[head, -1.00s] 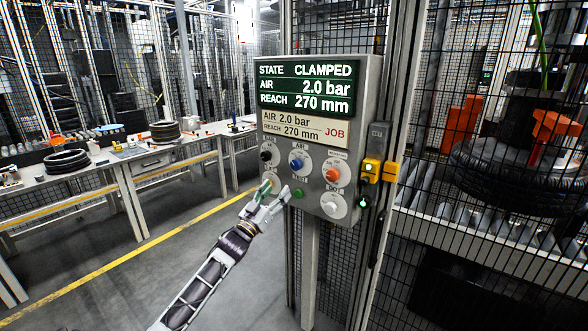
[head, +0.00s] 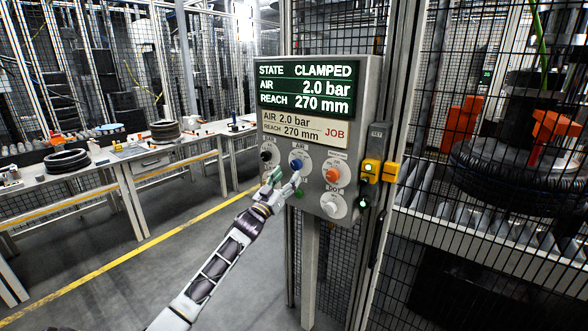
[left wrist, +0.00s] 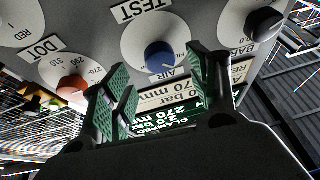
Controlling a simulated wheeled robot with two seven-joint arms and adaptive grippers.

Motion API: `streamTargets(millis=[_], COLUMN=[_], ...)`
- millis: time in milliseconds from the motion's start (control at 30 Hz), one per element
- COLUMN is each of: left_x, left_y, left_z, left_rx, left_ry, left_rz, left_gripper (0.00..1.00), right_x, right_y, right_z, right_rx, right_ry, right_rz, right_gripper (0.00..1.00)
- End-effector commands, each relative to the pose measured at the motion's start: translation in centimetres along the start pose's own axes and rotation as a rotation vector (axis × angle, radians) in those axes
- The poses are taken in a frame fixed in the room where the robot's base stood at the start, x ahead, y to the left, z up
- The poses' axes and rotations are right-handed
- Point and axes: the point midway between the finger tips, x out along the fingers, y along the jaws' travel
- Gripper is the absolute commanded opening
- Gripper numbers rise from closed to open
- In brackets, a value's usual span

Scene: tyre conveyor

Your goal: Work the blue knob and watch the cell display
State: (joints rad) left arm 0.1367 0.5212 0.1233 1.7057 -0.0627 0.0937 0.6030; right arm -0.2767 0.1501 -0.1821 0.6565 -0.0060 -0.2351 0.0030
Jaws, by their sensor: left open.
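The blue knob (head: 296,164) sits on the grey control panel, in the middle of the upper knob row; it also shows in the left wrist view (left wrist: 160,56). The cell display (head: 305,87) above it reads STATE CLAMPED, AIR 2.0 bar, REACH 270 mm. The job card (head: 304,129) below it reads AIR 2.0 bar, REACH 270 mm. My left gripper (head: 284,179) is open, just below the blue knob. In the left wrist view its green-padded fingers (left wrist: 161,84) stand apart, with the knob beyond the gap between them. My right gripper is not in view.
A black knob (head: 267,156) and an orange knob (head: 332,175) flank the blue one. A white knob (head: 333,206) sits lower right. A yellow switch box (head: 371,170) is mounted beside the panel. Mesh fence stands behind; workbenches are at left.

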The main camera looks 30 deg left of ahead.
Motion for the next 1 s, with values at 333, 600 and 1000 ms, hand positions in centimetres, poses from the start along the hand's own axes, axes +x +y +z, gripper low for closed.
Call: streamTargets(millis=[333, 600, 1000], left_x=[2.5, 4.3, 5.4], left_y=[0.0, 0.0, 0.0], left_z=[-0.1, -0.1, 0.0], left_rx=[0.0, 0.001, 0.0], left_ry=[0.001, 0.001, 0.0], left_rz=[0.0, 0.0, 0.001], left_gripper=[0.6, 0.6, 0.6], right_x=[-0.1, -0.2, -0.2], right_y=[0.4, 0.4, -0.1], right_z=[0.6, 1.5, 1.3], right_rx=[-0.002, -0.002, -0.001], right_ry=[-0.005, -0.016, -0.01], right_rz=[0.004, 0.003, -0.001], right_gripper=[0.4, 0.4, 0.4])
